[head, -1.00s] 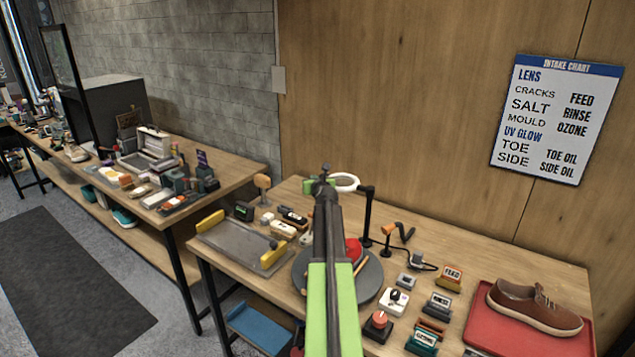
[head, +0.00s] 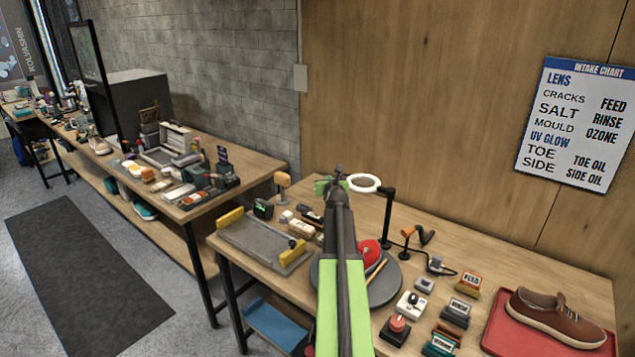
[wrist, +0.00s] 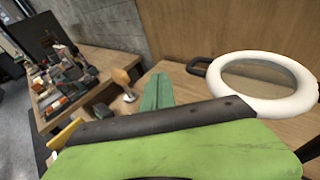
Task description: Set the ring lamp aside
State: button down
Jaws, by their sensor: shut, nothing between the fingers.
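The ring lamp is a white ring (head: 362,191) on a black post (head: 388,215), upright at the back of the near bench in the head view. The white ring is also large at the right of the wrist view (wrist: 262,106). My gripper (head: 337,177) is shut and empty. My arm partly hides the round dark turntable (head: 385,290) below.
A red tray (head: 497,335) with a brown shoe (head: 552,318) is at the right. Small labelled blocks and an orange-headed tool (head: 425,237) stand near the lamp. A grey tray (head: 262,241) with yellow ends lies left. Another cluttered bench (head: 262,170) stands farther left.

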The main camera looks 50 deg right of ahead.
jog(key=a+r+p, duration=0.1)
jog(key=a+r, duration=0.1)
jog(key=a, duration=0.7)
jog(key=shift+s+r+p, duration=0.15)
jog(key=shift+p, duration=0.25)
